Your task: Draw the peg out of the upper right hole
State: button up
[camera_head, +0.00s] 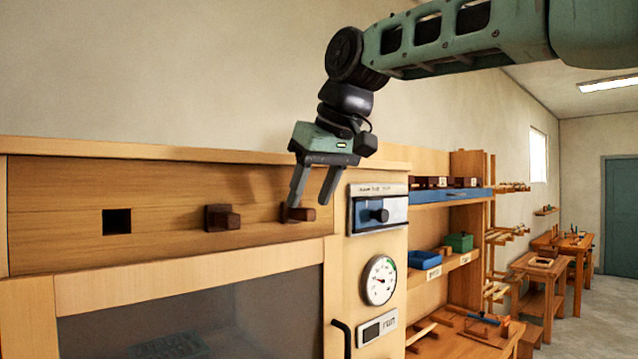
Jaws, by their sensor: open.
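A wooden panel (60,232) carries a row of square places. A dark brown square peg (302,215) sticks out at the right end of the row. My gripper (308,204) is open and points down at this right peg. Its left fingertip overlaps the peg's upper edge in the picture and its right fingertip is just right of the peg. I cannot tell whether either finger touches it. The hole around the peg is mostly hidden by the peg and the left finger.
A second peg (224,218) sticks out in the middle and an empty square hole (117,221) is at the left. A knob box (378,210), a dial gauge (380,280) and a black handle (342,335) are close by. Shelves (450,262) stand to the right.

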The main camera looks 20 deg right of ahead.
aim_at(306, 208)
jog(key=shift+b+x, duration=0.85)
jog(key=shift+x, duration=1.6)
grip_shut()
jog(key=s+d+b, duration=0.3)
jog(key=s+b, duration=0.1)
jog(key=s, duration=0.6)
jog(key=shift+d, duration=0.15)
